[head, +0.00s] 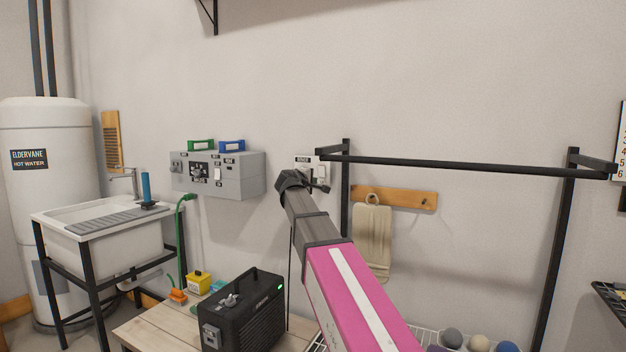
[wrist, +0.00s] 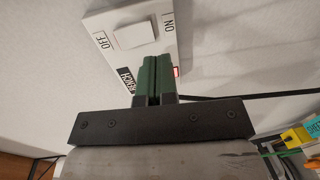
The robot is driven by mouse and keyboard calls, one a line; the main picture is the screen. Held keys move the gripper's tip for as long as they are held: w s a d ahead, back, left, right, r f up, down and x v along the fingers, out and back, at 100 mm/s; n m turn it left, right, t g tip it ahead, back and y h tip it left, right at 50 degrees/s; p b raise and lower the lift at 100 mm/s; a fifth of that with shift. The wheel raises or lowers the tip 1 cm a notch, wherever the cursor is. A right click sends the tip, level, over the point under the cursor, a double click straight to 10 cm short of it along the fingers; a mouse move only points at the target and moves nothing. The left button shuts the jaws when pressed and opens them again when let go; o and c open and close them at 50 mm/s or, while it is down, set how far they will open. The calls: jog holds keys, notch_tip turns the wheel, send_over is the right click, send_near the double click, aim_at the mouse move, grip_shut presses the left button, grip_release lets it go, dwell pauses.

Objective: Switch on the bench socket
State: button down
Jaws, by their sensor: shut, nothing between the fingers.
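The bench socket (head: 301,160) is a white plate on the wall in the head view, partly hidden behind my arm. In the wrist view its plate (wrist: 97,27) fills the upper middle, with a white rocker (wrist: 133,35) between the marks OFF and ON. I cannot tell which side of the rocker is pressed in. A small red spot (wrist: 176,71) shows at the plate's edge near my fingers. My gripper (wrist: 155,60) is shut and empty, its green fingertips over the label side of the plate, beside the rocker. Whether they touch the plate is unclear.
A black rail (head: 450,166) on posts stands right of the socket, and a towel (head: 372,240) hangs below it. A grey control box (head: 240,176) is on the wall to the left. A black power unit (head: 245,312) stands on the wooden bench (head: 150,330) below.

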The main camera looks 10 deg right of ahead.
jog(key=s+a+f, duration=0.1)
jog(key=s+a, duration=0.3)
jog(key=s, duration=0.2)
jog(key=shift+s+a, duration=0.35)
jog(key=shift+s, duration=0.05)
